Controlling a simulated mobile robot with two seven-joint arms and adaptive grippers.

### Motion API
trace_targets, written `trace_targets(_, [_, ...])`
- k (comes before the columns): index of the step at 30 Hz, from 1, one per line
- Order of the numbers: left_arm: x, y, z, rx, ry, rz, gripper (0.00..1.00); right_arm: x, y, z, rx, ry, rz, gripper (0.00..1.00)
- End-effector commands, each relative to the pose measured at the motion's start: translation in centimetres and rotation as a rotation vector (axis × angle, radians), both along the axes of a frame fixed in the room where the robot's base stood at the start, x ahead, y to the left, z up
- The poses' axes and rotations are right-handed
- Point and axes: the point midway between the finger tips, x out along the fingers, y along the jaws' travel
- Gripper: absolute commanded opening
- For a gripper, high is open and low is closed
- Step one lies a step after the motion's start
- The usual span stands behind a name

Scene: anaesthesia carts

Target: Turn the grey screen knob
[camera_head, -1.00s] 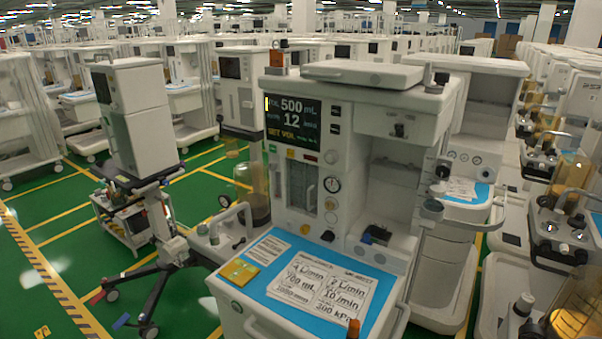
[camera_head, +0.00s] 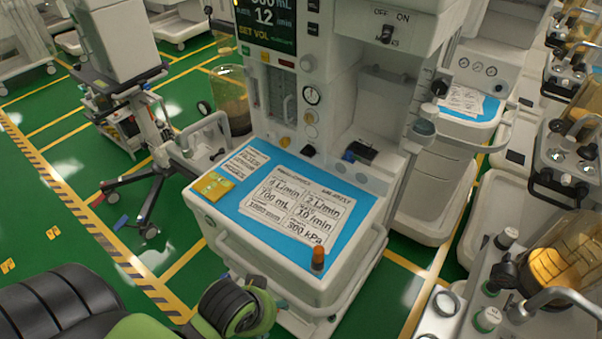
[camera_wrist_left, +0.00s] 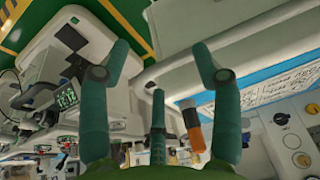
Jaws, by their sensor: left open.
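The grey screen knob (camera_head: 307,62) is a small round pale-grey dial on the front panel, just below and right of the dark screen (camera_head: 266,22). The screen's top is cut off by the upper frame edge. My left gripper (camera_head: 258,306) is low in the head view, in front of the cart's worktop and well below and apart from the knob. I cannot single out the screen knob there. My right gripper is not in view.
The worktop (camera_head: 208,213) bears a blue mat with printed cards and a yellow pad (camera_head: 212,187). An orange-topped bottle (camera_head: 318,258) stands at its front right corner. Other dials and a gauge (camera_head: 312,95) lie below the knob. Another cart (camera_head: 570,150) crowds the right.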

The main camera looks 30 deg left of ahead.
Motion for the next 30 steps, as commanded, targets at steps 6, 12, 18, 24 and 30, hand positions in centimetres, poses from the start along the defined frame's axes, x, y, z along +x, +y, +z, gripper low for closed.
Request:
trace_targets(6, [6.1, 1.0, 1.7, -0.028, -0.167, -0.015, 0.64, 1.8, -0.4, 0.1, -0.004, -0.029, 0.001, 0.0])
trace_targets(12, [13.8, 2.5, 4.6, -0.078, -0.375, -0.017, 0.64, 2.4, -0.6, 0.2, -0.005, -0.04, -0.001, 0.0])
trace_targets(18, [23.7, 5.9, 11.8, -0.16, -0.675, 0.007, 0.64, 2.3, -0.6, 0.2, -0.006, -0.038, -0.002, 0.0])
trace_targets(24, [31.9, 11.4, 24.3, -0.281, -1.033, 0.065, 0.64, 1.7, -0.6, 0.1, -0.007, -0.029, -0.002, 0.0])
trace_targets(30, [34.1, 14.3, 31.1, -0.348, -1.204, 0.099, 0.64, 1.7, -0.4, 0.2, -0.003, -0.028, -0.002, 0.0])
